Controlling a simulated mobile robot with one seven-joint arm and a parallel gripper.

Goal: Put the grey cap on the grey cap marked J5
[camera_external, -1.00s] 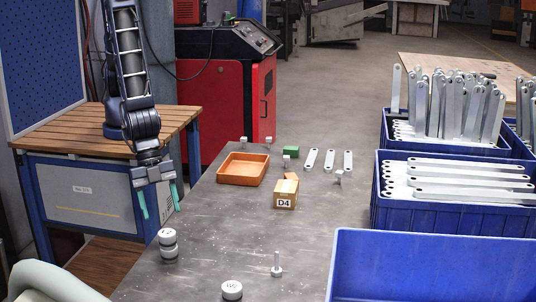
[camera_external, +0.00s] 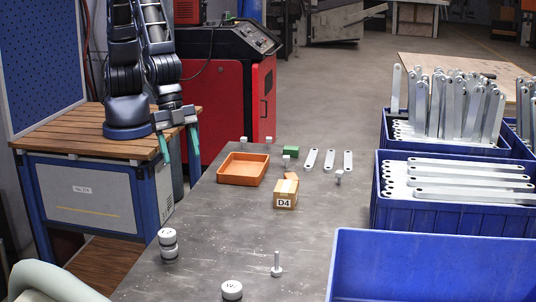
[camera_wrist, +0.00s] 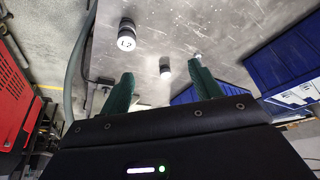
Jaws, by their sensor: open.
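Two short grey caps stand one on the other at the near left of the table, an upper cap (camera_external: 166,235) above a lower cap (camera_external: 168,251). Another grey cap (camera_external: 232,290) with a dark mark on its pale top sits at the near edge. I cannot read J5 on any of them. The wrist view shows a cap with a marked white top (camera_wrist: 126,43) and a smaller pale-topped piece (camera_wrist: 165,70). My gripper (camera_external: 181,160) is open and empty, with green fingers pointing down, well behind the caps at the table's left side; its fingers also show in the wrist view (camera_wrist: 160,73).
A bolt (camera_external: 277,266) stands upright near the front. An orange tray (camera_external: 243,181), a D4 box (camera_external: 286,200), a green block (camera_external: 291,151) and flat brackets (camera_external: 329,160) lie farther back. Blue crates (camera_external: 430,230) line the right.

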